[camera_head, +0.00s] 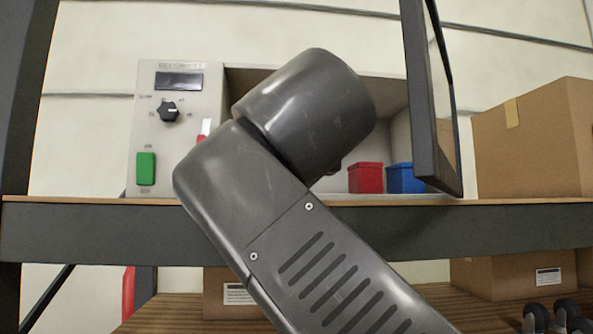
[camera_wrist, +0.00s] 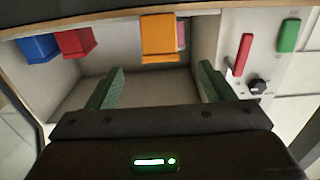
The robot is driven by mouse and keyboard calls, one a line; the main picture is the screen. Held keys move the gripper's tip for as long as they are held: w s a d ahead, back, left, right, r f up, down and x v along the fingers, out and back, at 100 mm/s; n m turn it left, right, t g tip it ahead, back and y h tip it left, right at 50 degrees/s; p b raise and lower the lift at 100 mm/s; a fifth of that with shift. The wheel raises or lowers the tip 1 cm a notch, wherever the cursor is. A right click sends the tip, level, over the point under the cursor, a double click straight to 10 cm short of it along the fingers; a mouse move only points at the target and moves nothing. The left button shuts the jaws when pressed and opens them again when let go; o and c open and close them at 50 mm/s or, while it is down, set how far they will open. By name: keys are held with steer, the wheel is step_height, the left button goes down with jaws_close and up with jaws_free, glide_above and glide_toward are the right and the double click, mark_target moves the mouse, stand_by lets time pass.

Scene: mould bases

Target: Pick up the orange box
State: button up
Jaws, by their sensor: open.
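The orange box (camera_wrist: 158,38) shows in the wrist view, inside an open-fronted compartment, near the top middle of the picture. In the head view it does not show; my arm covers much of the compartment. My gripper (camera_wrist: 160,76) is open, its two green-padded fingers wide apart, with nothing between them. The orange box lies beyond the fingertips, roughly between their lines and apart from them. A pink thing (camera_wrist: 181,35) shows partly beside the orange box.
A red box (camera_head: 366,178) and a blue box (camera_head: 405,178) stand in the compartment. Its dark-framed door (camera_head: 424,110) is open at the right. A control panel (camera_head: 180,85) with a knob and green button is at the left. A cardboard box (camera_head: 535,140) stands right on the shelf (camera_head: 90,225).

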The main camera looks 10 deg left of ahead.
steer(key=shift+p+x, duration=2.1)
steer(key=shift+x, duration=4.55)
steer(key=c, duration=0.9)
steer(key=o, duration=1)
steer(key=shift+b+v, duration=2.25)
steer(key=shift+v, duration=4.65)
